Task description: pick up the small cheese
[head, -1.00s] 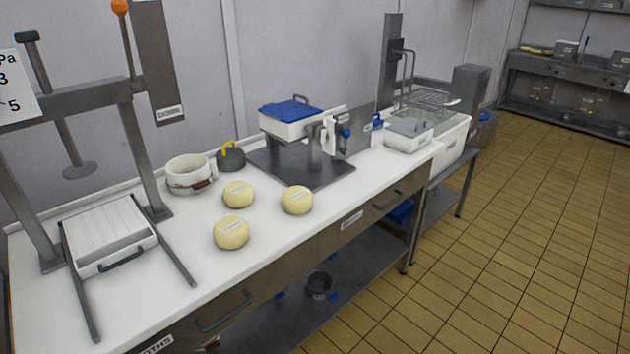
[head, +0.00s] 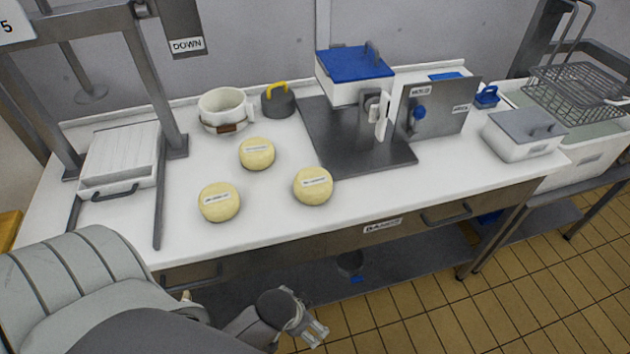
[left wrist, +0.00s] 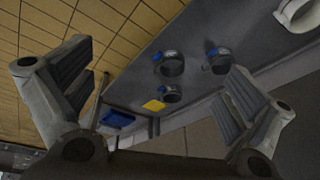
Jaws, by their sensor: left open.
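Three pale yellow round cheeses with labels sit apart on the white counter (head: 275,222) in the head view: a back cheese (head: 257,153), a front left cheese (head: 219,202) and a front right cheese (head: 313,186). The back one looks slightly smallest, but it is also farther away; I cannot read the labels. My left gripper (head: 316,332) is in front of the counter, below its top and clear of the cheeses. In the left wrist view my left gripper (left wrist: 160,78) has its fingers wide apart with nothing between them. No cheese shows there. My right gripper is out of view.
A white press tray (head: 121,158) stands under a metal frame at left. A white pot (head: 224,108) and a dark weight with a yellow handle (head: 277,102) stand behind the cheeses. A dark metal plate (head: 345,143) with a blue-lidded box (head: 355,66) is right of them. Drawers face me.

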